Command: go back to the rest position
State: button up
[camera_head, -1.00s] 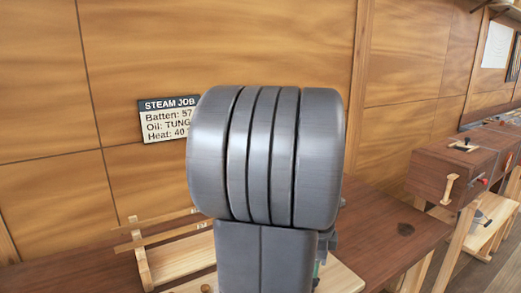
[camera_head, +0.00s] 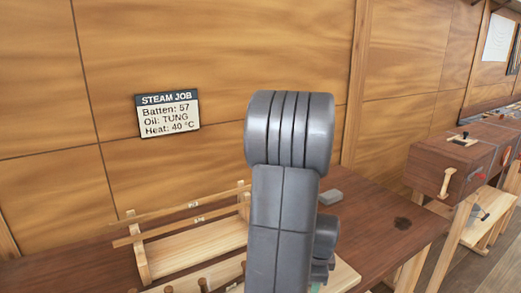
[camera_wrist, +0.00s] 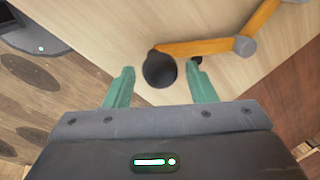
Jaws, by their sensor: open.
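My gripper (camera_wrist: 160,67) shows in the wrist view with its two green fingers apart. A dark round thing (camera_wrist: 159,72) shows between the fingertips, beyond them, over a pale wooden board (camera_wrist: 100,35). I cannot tell whether it is a hole or a solid piece, and nothing appears clamped. An orange-brown bar (camera_wrist: 195,47) runs from it to the upper right.
A wooden rack with battens (camera_head: 190,250) stands on the dark bench (camera_head: 385,225), left of my arm. A steam job sign (camera_head: 168,114) hangs on the wall. A grey block (camera_head: 330,197) lies right of my arm. A wooden chest (camera_head: 452,160) stands farther right.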

jog(key=shift+w+d+n+y, duration=0.2)
jog(key=shift+d+n, duration=0.75)
jog(key=shift+n, duration=0.05)
jog(key=shift+w+d+n+y, duration=0.15)
jog(key=shift+d+n+y, duration=0.05)
jog(key=shift+d+n, duration=0.8)
jog(key=d+n, duration=0.1)
jog(key=w+d+n, duration=0.1)
jog(key=n, duration=0.1)
jog(key=shift+w+d, duration=0.15)
jog(key=shift+d, duration=0.05)
jog(key=w+d+n, duration=0.1)
jog(key=w+d+n+y+p, duration=0.1)
jog(key=n, duration=0.1)
jog(key=shift+w+d+g, duration=0.1)
jog(key=shift+d+g, duration=0.15)
jog(key=shift+g, duration=0.05)
jog(key=w+n+p, duration=0.1)
jog(key=w+d+n, duration=0.1)
jog(key=n, duration=0.1)
jog(key=shift+w+d+p, duration=0.1)
jog(key=shift+d+p, duration=0.05)
jog(key=shift+p, duration=0.2)
jog(key=shift+w+d+n+g, duration=0.15)
jog(key=shift+w+n+g, duration=0.2)
jog(key=shift+n, duration=0.15)
